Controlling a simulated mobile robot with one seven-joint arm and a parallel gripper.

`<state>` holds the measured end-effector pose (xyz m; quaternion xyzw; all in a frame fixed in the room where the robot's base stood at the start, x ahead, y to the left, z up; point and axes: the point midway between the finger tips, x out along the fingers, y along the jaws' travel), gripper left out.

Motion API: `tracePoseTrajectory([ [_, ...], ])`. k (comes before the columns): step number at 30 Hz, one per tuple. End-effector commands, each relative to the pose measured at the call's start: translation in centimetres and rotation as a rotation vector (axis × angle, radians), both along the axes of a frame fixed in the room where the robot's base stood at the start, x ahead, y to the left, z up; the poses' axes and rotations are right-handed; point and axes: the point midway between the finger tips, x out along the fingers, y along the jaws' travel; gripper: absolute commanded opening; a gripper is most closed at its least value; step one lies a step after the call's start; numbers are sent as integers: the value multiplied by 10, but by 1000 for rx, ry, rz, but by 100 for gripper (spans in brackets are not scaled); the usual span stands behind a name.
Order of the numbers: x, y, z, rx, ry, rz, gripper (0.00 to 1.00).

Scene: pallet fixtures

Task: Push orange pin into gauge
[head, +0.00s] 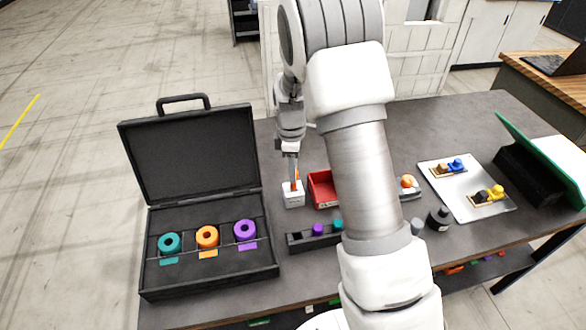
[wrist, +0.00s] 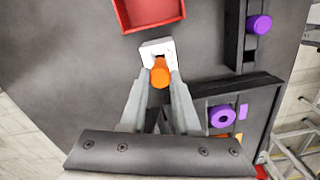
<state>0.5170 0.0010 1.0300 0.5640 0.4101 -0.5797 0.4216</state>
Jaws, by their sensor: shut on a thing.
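The gauge, a small white block (head: 293,198), stands on the dark table between the open case and the red bin. In the wrist view the gauge (wrist: 149,50) lies just beyond the fingertips, with a dark opening in it. My gripper (head: 294,178) is above the gauge, its fingers pointing down. It is shut on the orange pin (head: 297,185), whose round orange end (wrist: 160,74) shows between the fingertips (wrist: 160,82) in the wrist view. The pin is over or at the gauge's opening. Its lower end is hidden, so I cannot tell how deep it sits.
A red bin (head: 322,188) stands close right of the gauge. An open black case (head: 205,282) with teal, orange and purple rings is at left. A black rack (head: 298,243) with purple and teal pins is in front. A grey tray (head: 453,196) lies right.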

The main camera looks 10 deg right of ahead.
Motion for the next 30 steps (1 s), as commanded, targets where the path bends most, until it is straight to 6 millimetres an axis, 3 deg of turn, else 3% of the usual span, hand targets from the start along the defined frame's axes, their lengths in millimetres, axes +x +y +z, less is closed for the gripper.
tracePoseTrajectory([
  [30, 0, 0, -16, 0, 0, 0, 0],
])
